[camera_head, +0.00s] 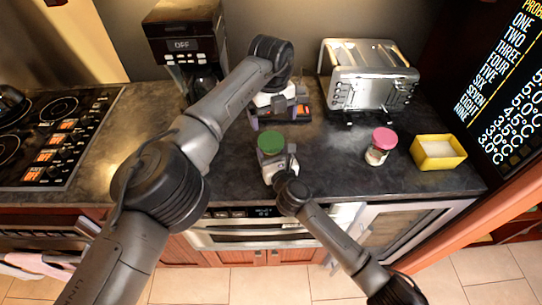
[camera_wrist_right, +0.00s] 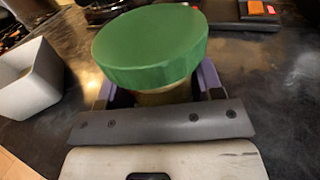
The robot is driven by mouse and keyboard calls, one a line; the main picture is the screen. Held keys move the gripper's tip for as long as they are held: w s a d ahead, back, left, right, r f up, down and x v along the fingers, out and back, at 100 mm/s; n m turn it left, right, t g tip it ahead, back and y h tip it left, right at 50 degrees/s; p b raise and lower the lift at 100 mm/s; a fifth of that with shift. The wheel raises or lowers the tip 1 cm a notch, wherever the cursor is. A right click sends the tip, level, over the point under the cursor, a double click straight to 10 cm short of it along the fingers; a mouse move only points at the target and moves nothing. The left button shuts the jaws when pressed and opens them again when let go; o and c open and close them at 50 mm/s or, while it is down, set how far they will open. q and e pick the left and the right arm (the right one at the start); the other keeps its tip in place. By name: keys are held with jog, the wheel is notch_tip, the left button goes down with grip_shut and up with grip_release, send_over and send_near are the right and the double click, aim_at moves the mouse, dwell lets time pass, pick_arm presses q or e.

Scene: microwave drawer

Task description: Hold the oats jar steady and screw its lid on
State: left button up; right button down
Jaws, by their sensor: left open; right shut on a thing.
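A jar with a round green lid (camera_head: 271,142) stands near the counter's front. In the right wrist view the green lid (camera_wrist_right: 150,45) sits over the jar's pale body (camera_wrist_right: 165,95), slightly tilted in the picture. I cannot tell whether its thread is engaged. My right gripper (camera_head: 278,165) is shut on the jar below the lid; its purple fingers flank the body in the right wrist view (camera_wrist_right: 158,92). My left gripper (camera_head: 278,116) is open, just behind the lid and apart from it. Its fingertips are partly hidden.
A jar with a pink lid (camera_head: 381,142) and a yellow box (camera_head: 438,151) stand to the right. A silver toaster (camera_head: 368,78) and a coffee machine (camera_head: 186,45) stand at the back. A stove (camera_head: 52,135) is at left.

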aim_at(271, 139)
pick_arm(q)
jog(key=n, duration=0.6)
jog(key=shift+a, duration=0.15)
jog(key=n, duration=0.5)
jog(key=shift+a+n, duration=0.1)
jog(key=shift+n, duration=0.3)
jog(key=n, duration=1.1)
jog(key=shift+f, duration=4.05)
jog(key=shift+c, duration=0.5)
